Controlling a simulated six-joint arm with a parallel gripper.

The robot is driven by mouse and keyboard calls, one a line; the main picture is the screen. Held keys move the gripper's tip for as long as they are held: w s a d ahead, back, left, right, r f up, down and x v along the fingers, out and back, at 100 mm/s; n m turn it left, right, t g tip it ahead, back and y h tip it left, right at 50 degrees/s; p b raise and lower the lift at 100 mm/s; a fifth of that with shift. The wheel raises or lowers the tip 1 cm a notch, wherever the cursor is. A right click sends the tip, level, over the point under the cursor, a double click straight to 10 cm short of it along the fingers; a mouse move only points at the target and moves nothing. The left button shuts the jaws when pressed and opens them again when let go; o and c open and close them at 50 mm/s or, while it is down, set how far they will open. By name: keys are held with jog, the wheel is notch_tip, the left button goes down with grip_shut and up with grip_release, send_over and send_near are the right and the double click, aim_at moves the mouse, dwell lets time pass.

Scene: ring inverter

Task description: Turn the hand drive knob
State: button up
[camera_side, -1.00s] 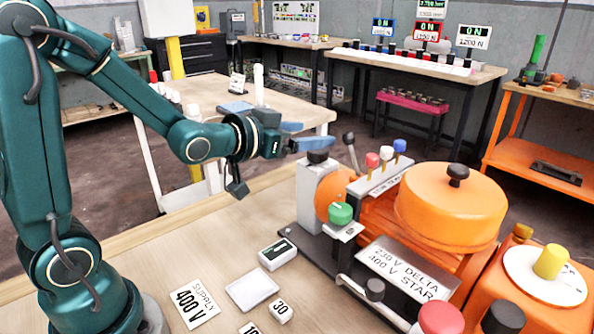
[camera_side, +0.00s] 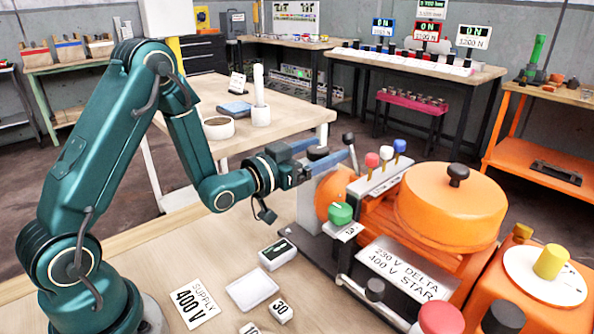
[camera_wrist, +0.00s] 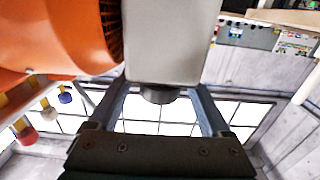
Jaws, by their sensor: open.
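The dark knob (camera_side: 318,153) sits on top of a light grey block at the left end of the orange machine; I take it to be the hand drive knob. My gripper (camera_side: 331,149) is open, with its two blue-grey fingers at the knob's height, one on each side of it in the picture. In the wrist view the knob (camera_wrist: 158,95) shows between the open fingers (camera_wrist: 161,86), with a gap on both sides. I see no finger touching it. The grey block (camera_wrist: 165,45) fills the middle of that view.
A lever with a black ball (camera_side: 348,138) and red, white and blue knobs (camera_side: 386,153) stand close right of the fingers. A green knob (camera_side: 340,213) is in front. The orange drum (camera_side: 452,205) is further right. The bench's left part is mostly clear.

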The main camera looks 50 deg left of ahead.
aim_at(328, 154)
jog(key=shift+w, duration=1.2)
grip_shut()
